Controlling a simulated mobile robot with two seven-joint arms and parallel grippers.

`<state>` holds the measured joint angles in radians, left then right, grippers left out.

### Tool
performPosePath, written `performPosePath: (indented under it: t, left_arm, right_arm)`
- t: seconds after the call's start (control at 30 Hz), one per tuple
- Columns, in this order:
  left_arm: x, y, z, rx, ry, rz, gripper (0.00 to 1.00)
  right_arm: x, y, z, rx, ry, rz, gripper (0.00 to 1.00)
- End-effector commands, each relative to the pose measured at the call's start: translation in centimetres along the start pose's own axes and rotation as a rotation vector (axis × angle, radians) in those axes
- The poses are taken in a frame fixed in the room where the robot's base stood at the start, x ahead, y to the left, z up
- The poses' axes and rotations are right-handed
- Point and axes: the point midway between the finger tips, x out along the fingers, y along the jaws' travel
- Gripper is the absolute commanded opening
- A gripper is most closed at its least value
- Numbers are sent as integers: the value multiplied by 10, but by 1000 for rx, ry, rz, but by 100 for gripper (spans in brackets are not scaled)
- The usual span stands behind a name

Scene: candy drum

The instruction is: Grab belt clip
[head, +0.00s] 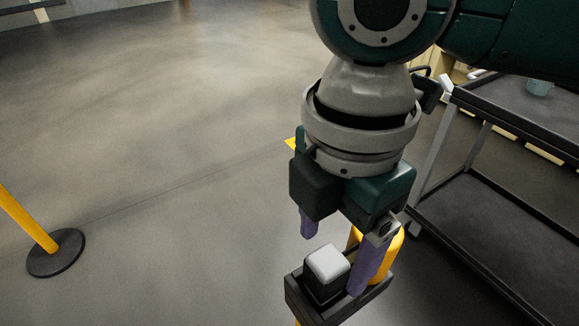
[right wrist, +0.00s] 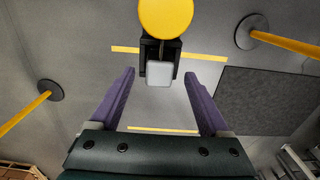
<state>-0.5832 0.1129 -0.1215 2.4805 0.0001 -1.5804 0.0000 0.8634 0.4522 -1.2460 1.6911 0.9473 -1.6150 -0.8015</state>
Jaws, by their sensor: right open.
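The belt clip (head: 325,262) is a small block with a light grey top and black sides. It sits in a black holder (head: 293,295) beside the yellow post (head: 396,250). In the right wrist view the clip (right wrist: 159,73) shows just below the round yellow post top (right wrist: 165,17). My right gripper (head: 333,258) points down with its two purple fingers apart. In the right wrist view the clip lies between the lines of the open fingers (right wrist: 159,88), with gaps on both sides. I cannot tell whether a finger touches the holder. My left gripper is out of view.
A dark shelved cart (head: 480,225) stands close on the right, with a small teal cup (head: 540,87) on top. Another yellow post with a black round base (head: 55,253) stands at the left. The floor between is clear. A dark mat (right wrist: 262,100) shows at right in the wrist view.

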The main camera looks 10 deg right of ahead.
Motion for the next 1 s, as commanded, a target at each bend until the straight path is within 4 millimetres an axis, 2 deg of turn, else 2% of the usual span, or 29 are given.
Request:
performPosePath:
  t: [0.1, 0.2, 0.5, 1.0]
  left_arm:
    - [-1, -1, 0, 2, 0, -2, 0]
    - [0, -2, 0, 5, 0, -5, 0]
    - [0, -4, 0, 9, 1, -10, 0]
    - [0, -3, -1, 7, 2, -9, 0]
  right_arm:
    - [21, -1, -2, 2, -1, -4, 80]
    - [32, 0, -2, 1, 0, -1, 80]
    - [36, 0, -2, 0, -1, 1, 79]
    - [36, 0, -2, 0, -1, 1, 23]
